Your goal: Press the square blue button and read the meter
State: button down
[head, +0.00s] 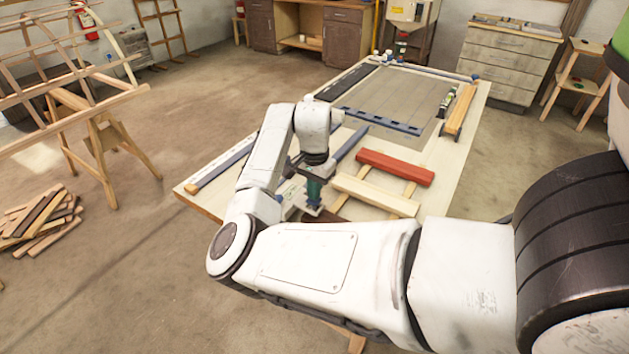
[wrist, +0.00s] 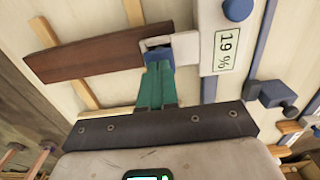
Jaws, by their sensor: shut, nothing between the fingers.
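A pale meter (wrist: 208,70) lies on the table in the wrist view. Its display (wrist: 226,50) reads 19 %, turned sideways. A white arm (wrist: 184,49) reaches left from it to a small blue block (wrist: 157,54), which looks like the square button. My gripper (wrist: 157,72) has its green fingers shut and empty, with the tips at this block. The tips overlap the block, so I cannot tell whether it is pressed in. A round blue knob (wrist: 237,9) sits at the meter's top end. In the head view my gripper (head: 313,192) is low over the table.
A brown lath (wrist: 90,56) lies left of the blue block. A red lath (head: 395,167) and a cream lath (head: 375,194) lie right of my gripper on the table (head: 455,165). Blue bars (head: 382,121) cross the table. A sawhorse (head: 100,140) stands at the left.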

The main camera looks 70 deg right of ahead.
jog(key=shift+f, duration=0.1)
jog(key=shift+s+f, duration=0.1)
jog(key=shift+f, duration=0.9)
jog(key=shift+a+f, duration=0.1)
notch_tip(320, 180, up, 6)
jog(key=p, duration=0.4)
jog(key=shift+f+p, duration=0.1)
jog(key=shift+p, duration=0.2)
notch_tip(320, 180, up, 9)
jog(key=b, duration=0.3)
jog(key=shift+r, duration=0.2)
